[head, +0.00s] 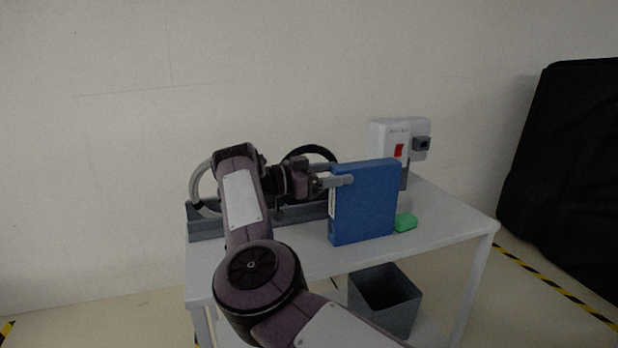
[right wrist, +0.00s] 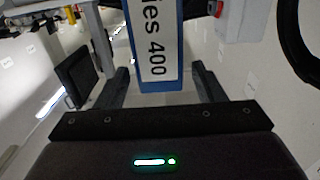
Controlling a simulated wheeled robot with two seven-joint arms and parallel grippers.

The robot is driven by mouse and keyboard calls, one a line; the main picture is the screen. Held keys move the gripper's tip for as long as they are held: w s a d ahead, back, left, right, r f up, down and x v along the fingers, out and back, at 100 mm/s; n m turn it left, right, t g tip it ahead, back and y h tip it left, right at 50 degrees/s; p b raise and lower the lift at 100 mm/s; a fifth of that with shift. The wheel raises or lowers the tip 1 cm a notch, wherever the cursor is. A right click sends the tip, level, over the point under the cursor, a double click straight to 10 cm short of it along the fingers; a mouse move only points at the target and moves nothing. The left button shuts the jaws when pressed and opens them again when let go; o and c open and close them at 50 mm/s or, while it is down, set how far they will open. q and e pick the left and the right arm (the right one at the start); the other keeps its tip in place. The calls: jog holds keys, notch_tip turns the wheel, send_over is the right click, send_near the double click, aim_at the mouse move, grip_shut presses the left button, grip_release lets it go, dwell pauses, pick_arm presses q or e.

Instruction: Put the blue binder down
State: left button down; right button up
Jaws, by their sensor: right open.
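The blue binder (head: 366,205) stands upright on the white cart top (head: 445,225) in the head view, its bottom appearing to rest there. Its spine, with a white label ending in "400", faces my right gripper in the right wrist view (right wrist: 172,86). My right gripper (head: 342,181) is open at the upper part of the spine. In the right wrist view its fingers (right wrist: 161,75) stand on either side of the spine, with a visible gap on each side. My left gripper is not in view.
A green block (head: 405,221) lies right beside the binder. Behind stands a white box with a red switch (head: 399,150). A grey rack (head: 207,222) with rings is at the back left, partly hidden by my arm. A grey bin (head: 385,300) sits below. The cart's right end is clear.

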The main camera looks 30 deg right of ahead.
jog(key=v, duration=0.7)
jog(key=shift+a, duration=0.15)
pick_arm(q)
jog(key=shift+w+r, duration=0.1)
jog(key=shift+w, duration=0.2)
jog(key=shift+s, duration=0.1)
